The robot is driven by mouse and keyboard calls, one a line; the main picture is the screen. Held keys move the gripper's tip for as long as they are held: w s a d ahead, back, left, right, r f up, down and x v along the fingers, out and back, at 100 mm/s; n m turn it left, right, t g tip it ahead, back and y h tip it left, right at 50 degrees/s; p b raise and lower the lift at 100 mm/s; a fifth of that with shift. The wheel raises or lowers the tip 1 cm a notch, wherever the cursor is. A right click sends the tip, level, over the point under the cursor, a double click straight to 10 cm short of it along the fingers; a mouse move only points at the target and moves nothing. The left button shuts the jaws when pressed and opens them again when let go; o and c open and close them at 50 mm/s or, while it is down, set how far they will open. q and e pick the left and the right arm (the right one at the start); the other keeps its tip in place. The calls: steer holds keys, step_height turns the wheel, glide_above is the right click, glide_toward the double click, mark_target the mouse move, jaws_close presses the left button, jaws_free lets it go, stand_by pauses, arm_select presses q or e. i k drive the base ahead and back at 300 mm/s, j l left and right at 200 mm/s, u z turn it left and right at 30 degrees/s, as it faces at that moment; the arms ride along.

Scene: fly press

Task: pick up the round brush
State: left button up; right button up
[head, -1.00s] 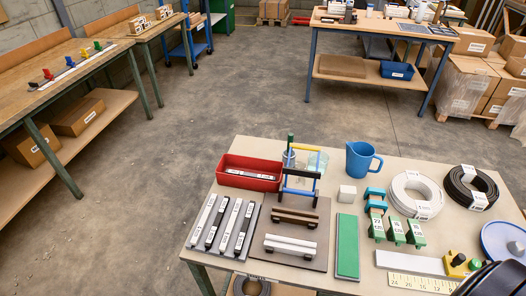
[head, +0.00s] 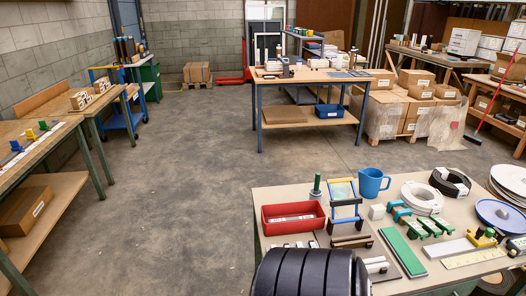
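An upright green-handled tool (head: 317,184) stands on the near table (head: 270,194), behind the red tray (head: 293,216). Its lower part is grey and partly hidden by the tray, so I cannot tell for sure that it is the round brush. No other thing in view is clearly a round brush. Neither of my grippers shows. A black ribbed part, which seems to be mine, covers the near table's front left area and hides what lies there.
A blue-framed stand (head: 346,209), a blue jug (head: 372,183), cable coils (head: 422,197) and green blocks (head: 430,227) crowd the near table. A long green strip (head: 403,251) lies in front. Open floor (head: 195,165) lies left of the table.

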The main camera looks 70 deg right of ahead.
mark_target(317, 179)
steer(key=i+j+z, duration=0.15)
steer(key=i, duration=0.25)
steer(key=i+j+z, duration=0.15)
steer(key=i, duration=0.3)
steer(key=i+l+z, duration=0.15)
steer(key=z, duration=0.25)
steer(key=i+z, duration=0.6)
steer(key=z, duration=0.2)
steer(key=i+z, duration=0.25)
steer(key=z, duration=0.15)
steer(key=i+j+z, duration=0.15)
steer(key=z, duration=0.25)
steer(key=i, duration=0.1)
